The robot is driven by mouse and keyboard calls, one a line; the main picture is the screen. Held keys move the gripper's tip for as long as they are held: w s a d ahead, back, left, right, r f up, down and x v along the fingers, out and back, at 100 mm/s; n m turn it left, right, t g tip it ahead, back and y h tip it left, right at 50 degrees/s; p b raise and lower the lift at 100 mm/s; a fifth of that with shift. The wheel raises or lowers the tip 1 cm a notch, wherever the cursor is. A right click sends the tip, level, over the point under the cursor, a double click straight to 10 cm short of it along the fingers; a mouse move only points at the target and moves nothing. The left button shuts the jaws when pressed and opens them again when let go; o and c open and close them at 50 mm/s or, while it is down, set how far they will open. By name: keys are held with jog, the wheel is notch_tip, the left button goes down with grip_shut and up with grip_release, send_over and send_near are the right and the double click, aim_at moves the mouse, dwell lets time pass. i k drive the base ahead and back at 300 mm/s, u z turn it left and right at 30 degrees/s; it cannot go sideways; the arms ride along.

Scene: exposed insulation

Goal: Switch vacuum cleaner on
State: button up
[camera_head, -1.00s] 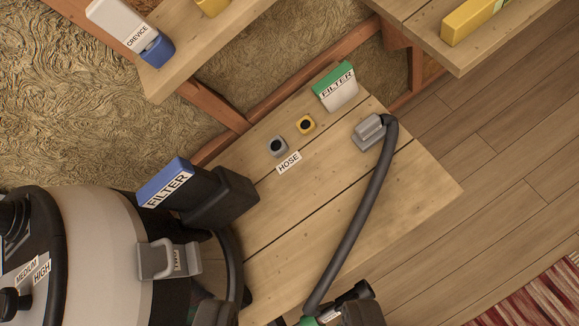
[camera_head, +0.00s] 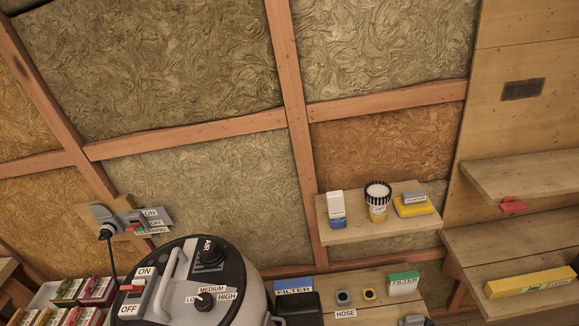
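The vacuum cleaner (camera_head: 258,284) stands at the bottom of the view, with a black top and a pale body; its lower part is cut off. On the left of its top is a switch (camera_head: 132,297) labelled ON above and OFF below, with a red part beside the OFF label. Which way it is set I cannot tell. A dial (camera_head: 204,301) marked LOW, MEDIUM and HIGH and a black AIR knob (camera_head: 211,252) are also on top. A grey handle stands between switch and dial. My gripper is not in view.
A grey wall unit (camera_head: 145,220) labelled ON, OFF and CLEANING has a plug and black cable at its left. Coloured boxes (camera_head: 75,292) sit at bottom left. A small shelf (camera_head: 340,231) holds attachments; a lower bench holds filters (camera_head: 403,283) and sockets.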

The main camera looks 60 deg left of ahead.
aim_at(136, 286)
jog(key=u, duration=2.1)
